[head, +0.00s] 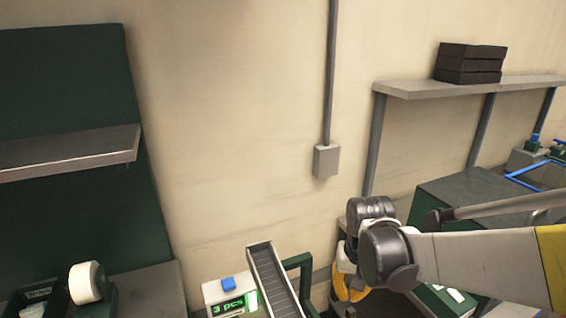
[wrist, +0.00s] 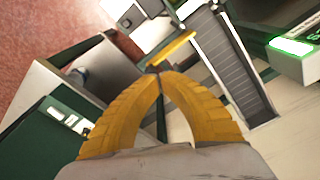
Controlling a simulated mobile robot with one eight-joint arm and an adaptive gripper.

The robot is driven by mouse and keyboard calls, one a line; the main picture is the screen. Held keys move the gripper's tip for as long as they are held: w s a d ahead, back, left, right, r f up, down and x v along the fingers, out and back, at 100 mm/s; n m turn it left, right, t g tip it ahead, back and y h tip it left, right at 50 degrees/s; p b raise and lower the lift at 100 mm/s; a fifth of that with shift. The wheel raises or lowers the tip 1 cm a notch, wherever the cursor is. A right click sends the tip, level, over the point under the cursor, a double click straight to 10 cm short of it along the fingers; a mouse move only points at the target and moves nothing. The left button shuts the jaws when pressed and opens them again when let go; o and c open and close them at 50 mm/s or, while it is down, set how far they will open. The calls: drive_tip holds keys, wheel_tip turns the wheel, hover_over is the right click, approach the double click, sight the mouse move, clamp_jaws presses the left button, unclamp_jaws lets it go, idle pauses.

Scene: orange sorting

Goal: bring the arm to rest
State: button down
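My gripper (wrist: 157,72) fills the lower middle of the wrist view. Its two yellow ribbed fingers curve inward and their tips meet, with nothing seen between them. In the head view my arm reaches in from the right edge, and only a little of the yellow of my gripper (head: 348,288) shows below the dark wrist joint; the tips are hard to make out there. The gripper hangs in the air to the right of a narrow grey conveyor.
The conveyor (head: 273,280) stands beside a counter box (head: 231,301) with a blue button and a green "3 pcs" display. A tape roll (head: 86,282) is at the lower left. A wall shelf (head: 470,86) holds dark trays (head: 469,63). A green cabinet (head: 470,190) stands behind my arm.

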drive_tip(key=s+d+r+t+b, duration=0.1)
drive_tip(key=s+r+t, duration=0.2)
drive_tip(key=s, duration=0.3)
drive_tip(key=s+d+r+n+t+b, duration=0.1)
drive_tip(key=s+d+r+t, duration=0.1)
drive_tip(key=s, duration=0.4)
drive_tip(key=shift+s+r+t+b, duration=0.4)
drive_tip(key=shift+r+t, duration=0.1)
drive_tip(key=shift+r, duration=0.25)
drive_tip(key=shift+w, duration=0.1)
